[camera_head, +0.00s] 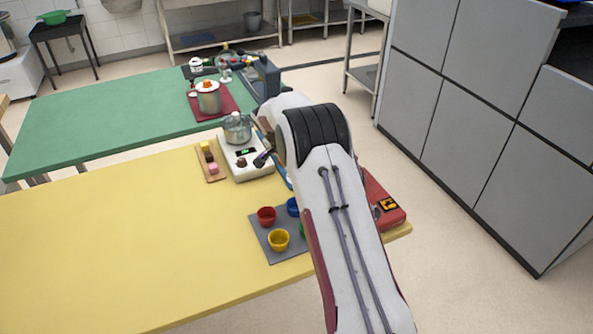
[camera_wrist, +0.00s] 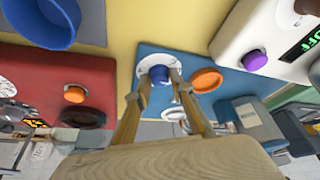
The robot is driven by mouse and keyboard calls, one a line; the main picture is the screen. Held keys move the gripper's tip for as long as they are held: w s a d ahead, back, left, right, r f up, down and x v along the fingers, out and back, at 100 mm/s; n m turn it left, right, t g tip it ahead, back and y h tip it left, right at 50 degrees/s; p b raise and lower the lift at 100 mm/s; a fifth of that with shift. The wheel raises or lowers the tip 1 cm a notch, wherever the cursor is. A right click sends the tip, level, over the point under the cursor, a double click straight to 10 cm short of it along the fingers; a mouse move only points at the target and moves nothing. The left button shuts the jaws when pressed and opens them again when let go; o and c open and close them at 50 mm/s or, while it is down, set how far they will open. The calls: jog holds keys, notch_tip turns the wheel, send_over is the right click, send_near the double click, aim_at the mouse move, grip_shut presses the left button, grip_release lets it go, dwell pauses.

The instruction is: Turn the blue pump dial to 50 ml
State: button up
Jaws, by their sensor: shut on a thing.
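The blue dial (camera_wrist: 159,74) sits on a white round scale on the blue pump (camera_wrist: 185,58) in the wrist view. My gripper (camera_wrist: 160,80) has its two wooden-looking fingers on either side of the dial, shut on it. The scale marks are too small to read, so I cannot tell the dial's setting. An orange ring (camera_wrist: 206,80) is on the pump right of the dial. In the head view my arm hides the gripper and the dial, and most of the pump.
A red device (camera_wrist: 75,72) with an orange knob lies left of the pump. A white device (camera_wrist: 240,38) with a purple knob and an OFF display is at right. A blue cup (camera_wrist: 45,22) stands on a grey mat. The yellow table (camera_head: 100,245) is clear at left.

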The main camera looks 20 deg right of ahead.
jog(key=shift+a+m+g, duration=0.1)
jog(key=shift+m+g, duration=0.2)
jog(key=shift+m, duration=0.5)
jog(key=o, duration=1.1)
jog(key=shift+a+r, duration=0.1)
jog(key=shift+r, duration=0.25)
jog(key=shift+a+r, duration=0.2)
jog(key=shift+a, duration=0.05)
jog(key=s+a, duration=0.1)
jog(key=a, duration=0.2)
jog(key=s+a, duration=0.1)
jog(key=a, duration=0.3)
jog(key=s+a, duration=0.1)
jog(key=a, duration=0.3)
jog(key=shift+s, duration=0.35)
